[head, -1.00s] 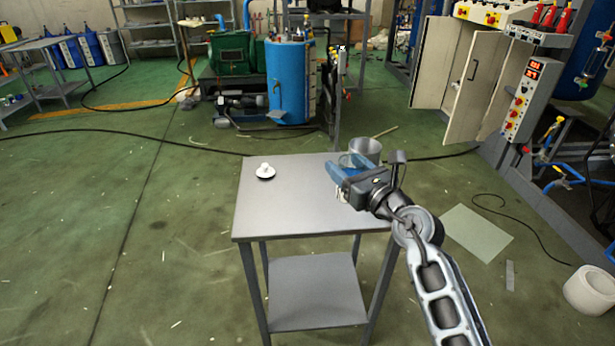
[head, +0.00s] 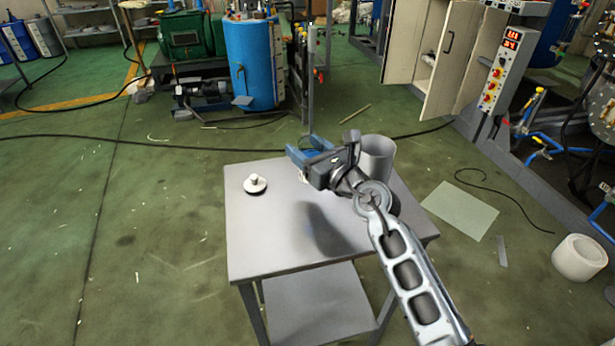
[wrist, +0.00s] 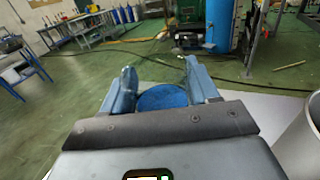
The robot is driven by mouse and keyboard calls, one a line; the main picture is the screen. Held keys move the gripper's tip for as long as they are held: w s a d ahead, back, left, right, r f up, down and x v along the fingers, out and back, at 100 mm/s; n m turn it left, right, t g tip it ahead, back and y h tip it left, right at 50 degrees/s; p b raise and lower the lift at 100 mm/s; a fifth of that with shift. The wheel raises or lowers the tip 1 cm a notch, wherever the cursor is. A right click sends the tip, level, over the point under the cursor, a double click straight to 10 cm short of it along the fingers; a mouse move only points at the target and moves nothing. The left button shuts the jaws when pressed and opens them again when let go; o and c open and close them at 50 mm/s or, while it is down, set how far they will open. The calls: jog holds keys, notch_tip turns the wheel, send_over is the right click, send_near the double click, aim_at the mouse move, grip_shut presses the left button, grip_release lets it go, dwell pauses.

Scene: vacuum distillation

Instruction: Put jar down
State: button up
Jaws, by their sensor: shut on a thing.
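The jar shows as a round blue top (wrist: 163,97) between my fingers in the wrist view. In the head view my gripper (head: 306,148) hides most of it, and only a bit of blue (head: 320,143) shows. My gripper is shut on the jar, with its two blue fingers on either side; they also show in the wrist view (wrist: 160,75). It is over the back part of the grey metal table (head: 270,235). I cannot tell whether the jar's base touches the tabletop. A dark shadow lies on the table in front of the gripper.
A grey cylindrical vessel (head: 377,158) stands at the table's back right, close to my gripper; its edge shows in the wrist view (wrist: 303,140). A small white knobbed piece with a dark rim (head: 255,183) lies at the back left. The table's front left is clear.

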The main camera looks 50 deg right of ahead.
jog(key=shift+f+b, duration=1.25)
jog(key=shift+f, duration=1.55)
jog(key=shift+f, duration=0.1)
jog(key=o, duration=1.3)
